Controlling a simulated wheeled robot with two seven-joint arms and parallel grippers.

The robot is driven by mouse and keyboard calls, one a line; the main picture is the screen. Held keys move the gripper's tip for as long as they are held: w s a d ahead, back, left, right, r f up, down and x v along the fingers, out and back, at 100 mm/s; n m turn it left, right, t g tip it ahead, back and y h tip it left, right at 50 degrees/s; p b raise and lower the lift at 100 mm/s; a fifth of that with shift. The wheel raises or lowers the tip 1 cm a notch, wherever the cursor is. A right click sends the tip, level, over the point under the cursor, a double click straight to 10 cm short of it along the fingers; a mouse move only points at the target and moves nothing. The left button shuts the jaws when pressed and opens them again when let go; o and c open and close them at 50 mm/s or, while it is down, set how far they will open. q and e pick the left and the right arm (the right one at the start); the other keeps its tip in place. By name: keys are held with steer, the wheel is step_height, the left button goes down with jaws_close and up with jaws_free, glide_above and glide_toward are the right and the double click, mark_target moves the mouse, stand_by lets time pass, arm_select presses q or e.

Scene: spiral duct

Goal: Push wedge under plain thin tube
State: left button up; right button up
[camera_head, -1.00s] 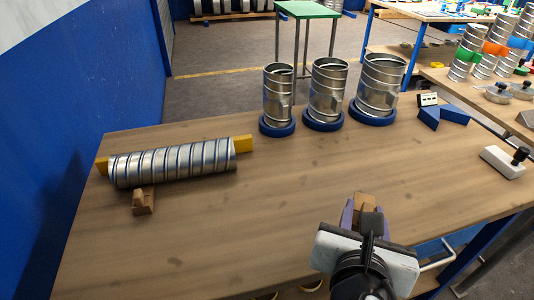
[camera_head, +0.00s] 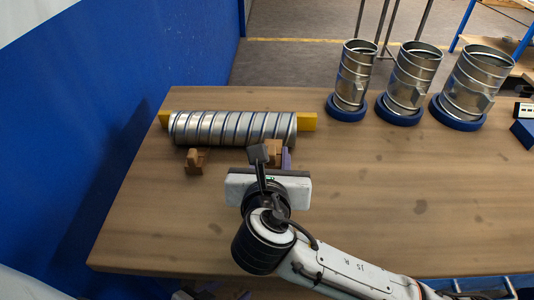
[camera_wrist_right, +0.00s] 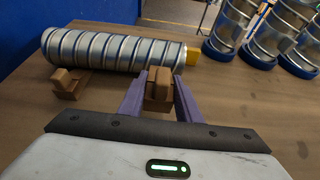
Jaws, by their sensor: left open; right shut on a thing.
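The plain thin tube (camera_head: 232,127), a ribbed silver spiral duct, lies on its side at the back left of the table. It also shows in the right wrist view (camera_wrist_right: 112,50). A brown wooden wedge (camera_head: 195,161) sits at its near side, toward the left end; it also shows in the right wrist view (camera_wrist_right: 68,84). My right gripper (camera_wrist_right: 160,92) is shut on a second brown wedge (camera_wrist_right: 159,85), just in front of the tube's right end. I cannot tell whether this wedge touches the tube. My left gripper (camera_head: 212,290) is barely in view at the bottom edge, open.
A yellow bar (camera_head: 307,121) shows behind the tube, sticking out at both ends. Three upright silver ducts (camera_head: 353,75) stand on blue rings at the back right. A blue wall (camera_head: 100,110) borders the left.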

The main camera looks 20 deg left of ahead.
steer(key=shift+w+a+f+y, duration=0.1)
steer(key=shift+a+y, duration=0.2)
steer(key=shift+a, duration=0.55)
arm_select(q)
steer(key=shift+w, duration=0.1)
steer(key=shift+w+r, duration=0.2)
steer(key=shift+r, duration=0.05)
arm_select(e)
steer(key=shift+f+b, duration=0.45)
steer(key=shift+f, duration=1)
arm_select(q)
steer(key=shift+s+f+b, duration=0.15)
steer(key=shift+f+b, duration=0.45)
steer(key=shift+f, duration=0.6)
arm_select(e)
steer(key=shift+f, duration=1.5)
steer(key=shift+w, duration=0.1)
steer(key=shift+w+a, duration=0.25)
steer(key=shift+w, duration=0.65)
steer(key=shift+w+a, duration=0.25)
steer(key=shift+w, duration=0.65)
steer(key=o, duration=1.2)
